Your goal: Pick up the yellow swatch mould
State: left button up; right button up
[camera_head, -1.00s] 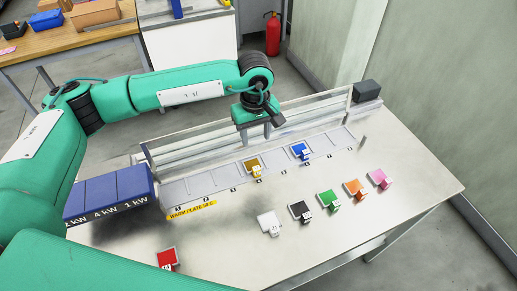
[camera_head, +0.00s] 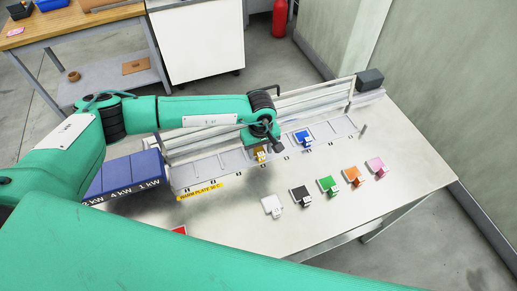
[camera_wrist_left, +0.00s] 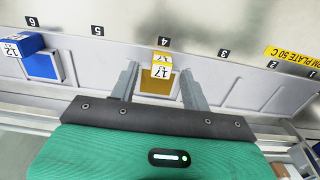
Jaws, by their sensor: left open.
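The yellow swatch mould (camera_head: 260,154) lies in a slot of the grey warm plate (camera_head: 215,173), partly hidden behind my left gripper in the head view. In the left wrist view the mould (camera_wrist_left: 155,84) is a dark yellow square in a pale frame, with a raised tab marked 17, at slot 4. My left gripper (camera_wrist_left: 160,80) is open, with one finger on each side of the mould and a visible gap to each. In the head view my left gripper (camera_head: 264,146) is low over the plate. My right gripper is not in view.
A blue mould (camera_head: 303,137) sits in slot 6. White (camera_head: 272,205), black (camera_head: 300,195), green (camera_head: 328,185), orange (camera_head: 353,175) and pink (camera_head: 376,166) moulds stand on the table in front. A blue box (camera_head: 125,175) stands left of the plate. A metal rail (camera_head: 310,100) runs behind.

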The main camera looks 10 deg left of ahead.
pick_arm(q)
jog(key=shift+f, duration=0.45)
jog(key=shift+c, duration=0.2)
grip_shut()
jog(key=shift+r, duration=0.15)
